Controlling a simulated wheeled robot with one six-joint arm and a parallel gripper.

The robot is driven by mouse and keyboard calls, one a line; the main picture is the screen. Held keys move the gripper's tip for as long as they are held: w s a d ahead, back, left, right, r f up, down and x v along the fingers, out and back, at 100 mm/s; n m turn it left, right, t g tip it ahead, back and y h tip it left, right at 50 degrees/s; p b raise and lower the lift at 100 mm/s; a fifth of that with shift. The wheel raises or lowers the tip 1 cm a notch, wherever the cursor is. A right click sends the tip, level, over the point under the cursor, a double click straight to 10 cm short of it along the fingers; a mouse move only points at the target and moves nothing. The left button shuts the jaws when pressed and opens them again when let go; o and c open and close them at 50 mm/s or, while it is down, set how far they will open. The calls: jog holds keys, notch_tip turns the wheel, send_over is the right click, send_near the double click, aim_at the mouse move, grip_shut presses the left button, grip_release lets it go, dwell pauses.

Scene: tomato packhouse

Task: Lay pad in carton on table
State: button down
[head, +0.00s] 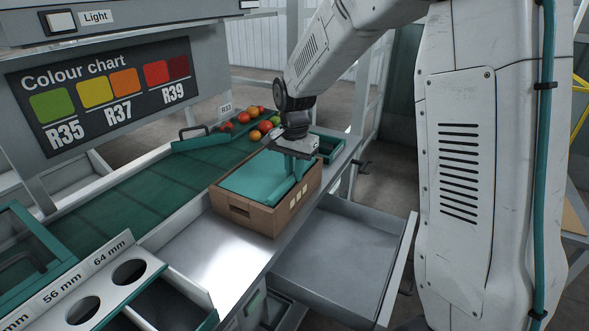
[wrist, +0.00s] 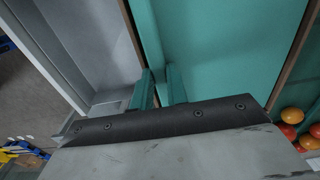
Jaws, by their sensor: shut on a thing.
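The brown carton (head: 246,218) stands on the metal table (head: 205,252). The teal pad (head: 252,178) lies within the carton's walls, broad face up, near rim height. A raised teal strip runs along its right side. My gripper (head: 297,178) points down at that side, its teal fingers shut on the strip. In the wrist view the pad (wrist: 225,45) fills the upper middle, between brown carton edges (wrist: 291,52). There my gripper (wrist: 159,88) has the strip between its fingers. The pad's underside and the carton floor are hidden.
An open, empty metal drawer (head: 335,250) juts out below the table. Several tomatoes (head: 265,126) lie behind the carton near a teal tray (head: 327,146). A green belt (head: 120,190) runs at left. A sizing plate with round holes (head: 105,283) is at front left.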

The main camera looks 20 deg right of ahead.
jog(key=shift+s+f, duration=0.15)
jog(key=shift+f, duration=0.05)
jog(key=c, duration=1.3)
grip_release()
jog(key=c, duration=0.3)
jog(key=shift+f, duration=0.1)
jog(key=shift+r, duration=3.2)
